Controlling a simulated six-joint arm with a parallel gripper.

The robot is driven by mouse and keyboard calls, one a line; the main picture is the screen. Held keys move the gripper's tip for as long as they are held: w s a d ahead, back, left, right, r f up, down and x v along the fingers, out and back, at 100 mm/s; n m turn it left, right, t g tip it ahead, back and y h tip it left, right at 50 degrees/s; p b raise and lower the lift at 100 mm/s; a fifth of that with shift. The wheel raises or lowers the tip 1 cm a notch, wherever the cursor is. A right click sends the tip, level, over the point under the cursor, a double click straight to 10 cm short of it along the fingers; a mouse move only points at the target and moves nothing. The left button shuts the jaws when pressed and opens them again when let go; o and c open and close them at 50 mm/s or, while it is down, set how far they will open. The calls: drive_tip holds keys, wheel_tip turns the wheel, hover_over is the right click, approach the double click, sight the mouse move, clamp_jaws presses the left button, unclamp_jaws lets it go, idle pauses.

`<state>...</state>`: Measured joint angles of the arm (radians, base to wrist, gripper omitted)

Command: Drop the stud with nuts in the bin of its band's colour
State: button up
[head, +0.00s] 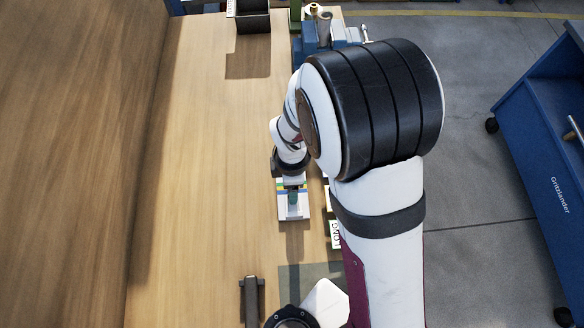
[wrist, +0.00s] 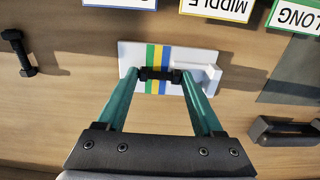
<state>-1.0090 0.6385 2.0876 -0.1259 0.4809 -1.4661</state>
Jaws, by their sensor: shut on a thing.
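My gripper (wrist: 160,76) has its two teal fingers shut on a short dark stud with nuts (wrist: 160,74), one finger at each end. The stud is over a white gauge plate (wrist: 128,60) with green, yellow and blue stripes and a raised white block at its right end. I cannot tell whether the stud touches the plate. In the head view my gripper (head: 292,193) is over the same plate (head: 290,213), and the stud is hidden. Upside-down labels in the wrist view include MIDDLE (wrist: 218,8), edged yellow, and LONG (wrist: 297,14), edged green.
Another dark stud (wrist: 18,52) lies to the left in the wrist view. A dark handle-shaped piece (wrist: 288,132) lies at the right. In the head view a dark open box (head: 253,18) stands at the far end. The left of the wooden bench (head: 200,170) is clear.

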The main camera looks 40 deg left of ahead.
drive_tip(key=shift+c, duration=1)
drive_tip(key=shift+r, duration=0.1)
drive_tip(key=shift+r, duration=0.25)
drive_tip(key=r, duration=0.4)
drive_tip(key=shift+w+d, duration=0.25)
drive_tip(key=shift+d, duration=0.15)
drive_tip(key=w+d+r, duration=0.4)
drive_tip(key=d+r, duration=0.2)
drive_tip(key=d, duration=0.3)
drive_tip(key=shift+w+d+r, duration=0.15)
drive_tip(key=shift+w+d, duration=0.15)
drive_tip(key=shift+w, duration=0.1)
drive_tip(key=o, duration=0.9)
drive_tip(key=c, duration=0.9)
